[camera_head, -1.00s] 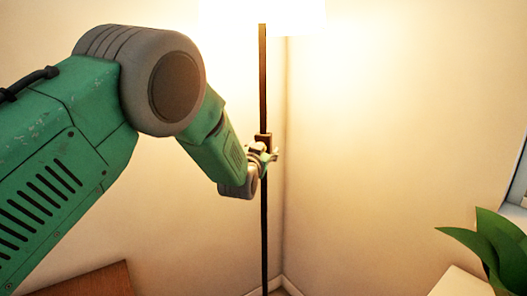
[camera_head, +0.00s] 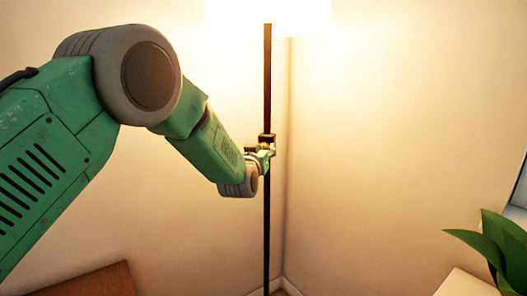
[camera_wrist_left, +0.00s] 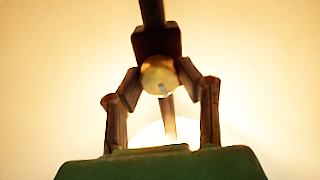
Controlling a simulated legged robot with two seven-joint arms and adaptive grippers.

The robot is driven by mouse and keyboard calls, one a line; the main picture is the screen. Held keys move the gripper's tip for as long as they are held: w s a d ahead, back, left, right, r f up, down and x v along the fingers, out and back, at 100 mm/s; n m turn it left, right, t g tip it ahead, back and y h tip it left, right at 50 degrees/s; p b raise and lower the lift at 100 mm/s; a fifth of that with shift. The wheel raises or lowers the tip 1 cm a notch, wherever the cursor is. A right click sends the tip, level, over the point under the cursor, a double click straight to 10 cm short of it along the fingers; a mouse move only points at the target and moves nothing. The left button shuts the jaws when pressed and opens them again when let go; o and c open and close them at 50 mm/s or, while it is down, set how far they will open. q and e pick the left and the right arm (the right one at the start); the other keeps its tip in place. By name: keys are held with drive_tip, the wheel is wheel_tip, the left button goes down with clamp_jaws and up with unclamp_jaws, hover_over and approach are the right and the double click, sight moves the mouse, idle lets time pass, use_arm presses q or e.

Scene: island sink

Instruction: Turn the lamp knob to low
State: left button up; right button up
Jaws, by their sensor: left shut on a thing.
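The floor lamp (camera_head: 267,85) stands in the corner with a thin dark pole and a bright white shade (camera_head: 267,16) that is lit. A dark block on the pole carries the round brass lamp knob (camera_wrist_left: 159,75), which faces the left wrist camera and has a small pale mark at its lower middle. My left gripper (camera_head: 266,148) is at the block on the pole. In the left wrist view its fingers (camera_wrist_left: 159,78) sit on both sides of the knob and are shut on it. In the head view the fingers mostly hide the knob. My right gripper is not in view.
Plain walls meet in a corner behind the lamp. A brown wooden surface (camera_head: 95,281) is at lower left. A green plant (camera_head: 492,250) and a pale surface (camera_head: 466,284) are at lower right. The space right of the pole is clear.

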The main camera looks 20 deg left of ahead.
use_arm(q)
drive_tip(key=n, duration=0.1)
drive_tip(key=f+n, duration=0.1)
drive_tip(key=n, duration=0.1)
drive_tip(key=shift+s+f+n+b, duration=0.15)
drive_tip(key=shift+n+b, duration=0.15)
drive_tip(key=n+b, duration=0.1)
drive_tip(key=n, duration=0.2)
drive_tip(key=shift+n, duration=0.3)
drive_tip(key=n+b, duration=0.1)
drive_tip(key=n, duration=0.2)
drive_tip(key=shift+n+b, duration=0.3)
drive_tip(key=shift+b, duration=0.1)
drive_tip(key=shift+d+n+b, duration=0.1)
drive_tip(key=shift+n+b, duration=0.7)
drive_tip(key=shift+n, duration=0.8)
drive_tip(key=o, duration=1.1)
drive_tip(key=shift+o, duration=0.2)
drive_tip(key=shift+r, duration=0.2)
drive_tip(key=shift+r, duration=0.15)
